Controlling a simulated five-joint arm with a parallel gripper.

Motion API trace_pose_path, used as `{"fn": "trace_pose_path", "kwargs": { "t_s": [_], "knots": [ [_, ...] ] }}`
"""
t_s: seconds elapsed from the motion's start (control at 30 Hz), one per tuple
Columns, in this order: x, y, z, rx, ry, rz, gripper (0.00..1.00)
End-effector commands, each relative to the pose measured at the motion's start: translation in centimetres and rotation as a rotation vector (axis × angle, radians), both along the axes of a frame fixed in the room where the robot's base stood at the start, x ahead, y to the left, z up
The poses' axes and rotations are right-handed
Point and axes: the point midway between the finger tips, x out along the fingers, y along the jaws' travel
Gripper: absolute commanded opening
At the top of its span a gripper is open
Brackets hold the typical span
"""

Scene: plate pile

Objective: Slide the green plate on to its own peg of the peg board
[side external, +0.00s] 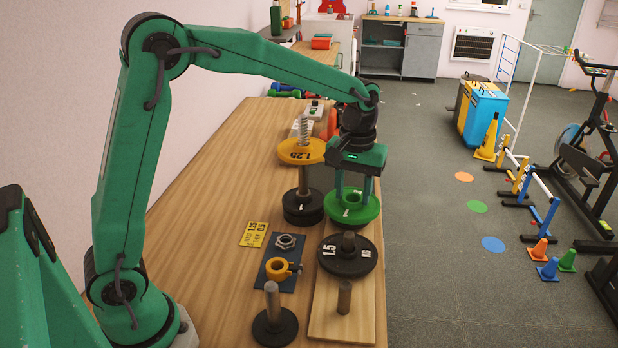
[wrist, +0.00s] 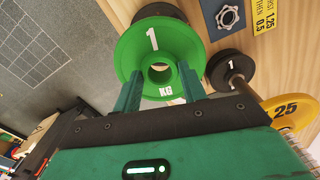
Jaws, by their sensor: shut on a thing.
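The green plate (side external: 347,215), marked 1 KG, is in my gripper (side external: 353,193) over the far part of the wooden peg board (side external: 325,313). It looks roughly level. In the wrist view the two fingers flank the raised hub of the green plate (wrist: 140,55), and its centre hole shows between them. I cannot tell whether a peg is in that hole or how high the plate is. A black plate (side external: 335,262) marked 1.5 sits around the board's middle peg (side external: 348,238). The near peg (side external: 344,295) is bare.
Left of the green plate, a stand (side external: 304,182) carries a yellow 1.25 plate (side external: 298,155) high up and a black plate (side external: 300,208) low down. Nearer are a bare-post stand (side external: 272,305), a yellow collar (side external: 279,267), a hex nut (side external: 288,242) and a yellow card (side external: 254,234).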

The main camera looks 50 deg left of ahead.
Motion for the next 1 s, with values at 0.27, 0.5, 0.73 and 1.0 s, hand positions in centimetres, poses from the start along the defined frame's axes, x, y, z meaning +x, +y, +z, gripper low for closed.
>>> {"fn": "trace_pose_path", "kwargs": {
  "t_s": [0.27, 0.5, 0.73, 1.0],
  "knots": [
    [0.1, 0.0, -1.8, 0.000, -0.004, 0.000, 0.01],
    [0.1, 0.0, -3.2, -0.001, -0.005, 0.000, 0.01],
    [0.1, 0.0, -3.8, -0.001, -0.005, 0.000, 0.01],
    [0.1, 0.0, -3.9, 0.000, -0.006, 0.000, 0.01]
  ]
}}
